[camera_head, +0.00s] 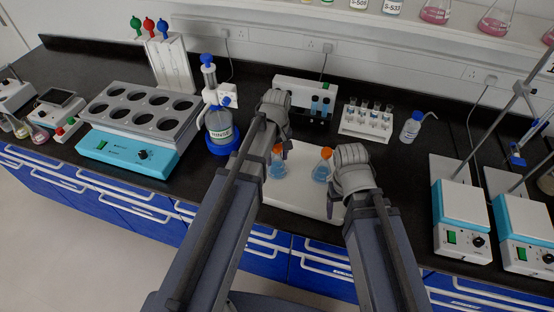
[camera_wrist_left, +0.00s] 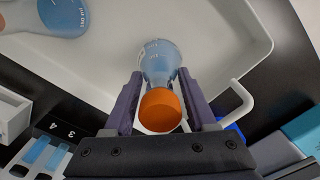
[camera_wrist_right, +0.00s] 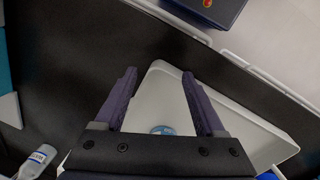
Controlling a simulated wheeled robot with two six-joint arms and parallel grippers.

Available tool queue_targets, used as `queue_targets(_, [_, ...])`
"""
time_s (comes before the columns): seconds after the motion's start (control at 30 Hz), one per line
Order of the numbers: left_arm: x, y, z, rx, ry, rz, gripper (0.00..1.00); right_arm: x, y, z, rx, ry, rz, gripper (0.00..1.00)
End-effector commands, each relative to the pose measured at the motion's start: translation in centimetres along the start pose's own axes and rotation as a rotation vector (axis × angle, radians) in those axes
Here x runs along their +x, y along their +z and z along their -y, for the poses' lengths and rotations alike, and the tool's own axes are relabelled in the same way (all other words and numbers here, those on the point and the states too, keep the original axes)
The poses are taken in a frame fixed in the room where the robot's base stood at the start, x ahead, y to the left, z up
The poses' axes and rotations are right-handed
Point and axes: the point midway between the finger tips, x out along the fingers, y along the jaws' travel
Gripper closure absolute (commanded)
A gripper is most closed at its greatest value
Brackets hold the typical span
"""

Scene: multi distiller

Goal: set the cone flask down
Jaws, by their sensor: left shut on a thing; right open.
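My left gripper (camera_wrist_left: 158,100) is shut on a cone flask (camera_wrist_left: 160,60) with blue liquid and an orange cap (camera_wrist_left: 160,111), gripped near the neck. In the head view this flask (camera_head: 277,171) is upright over the left part of the white tray (camera_head: 290,202); I cannot tell whether its base touches. A second orange-capped blue flask (camera_head: 321,171) stands on the tray to the right, partly seen in the left wrist view (camera_wrist_left: 65,14). My right gripper (camera_wrist_right: 163,100) is open beside it, with the tray below.
A blue-topped dispenser bottle (camera_head: 220,128) stands left of the tray. Behind are a tube rack (camera_head: 362,122), a white box with vials (camera_head: 295,90) and a wash bottle (camera_head: 411,127). Hot plates (camera_head: 460,220) stand at right, a block heater (camera_head: 130,145) at left.

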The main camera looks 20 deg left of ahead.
Motion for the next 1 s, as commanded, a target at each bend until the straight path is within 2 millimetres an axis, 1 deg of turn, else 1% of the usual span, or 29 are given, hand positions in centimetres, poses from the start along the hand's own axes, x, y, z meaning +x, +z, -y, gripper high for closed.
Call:
queue_targets(0.13, [-0.17,0.01,0.0,0.0,0.0,0.0,1.0,-0.16,0.01,-0.01,0.0,0.0,0.0,0.28])
queue_targets(0.27, [0.24,0.0,0.0,0.0,0.0,0.0,1.0,0.24,-0.01,0.02,0.0,0.0,0.0,0.28])
queue_targets(0.3, [0.11,0.0,0.0,0.0,0.0,0.0,0.4,0.11,-0.01,0.01,0.0,0.0,0.0,0.28])
queue_targets(0.53, [0.08,0.01,0.0,0.0,0.0,0.0,0.14,0.08,0.0,0.01,0.0,0.0,0.0,0.28])
queue_targets(0.57, [0.08,0.01,0.0,0.0,0.0,0.0,0.12,0.08,0.0,0.01,0.0,0.0,0.0,0.28])
queue_targets(0.83, [0.01,0.0,0.0,0.0,0.0,0.0,0.12,0.01,0.0,0.0,0.0,0.0,0.0,0.28])
queue_targets(1.0, [-0.68,0.0,0.0,0.0,0.0,0.0,0.12,-0.67,0.04,-0.06,0.0,0.0,0.0,0.28])
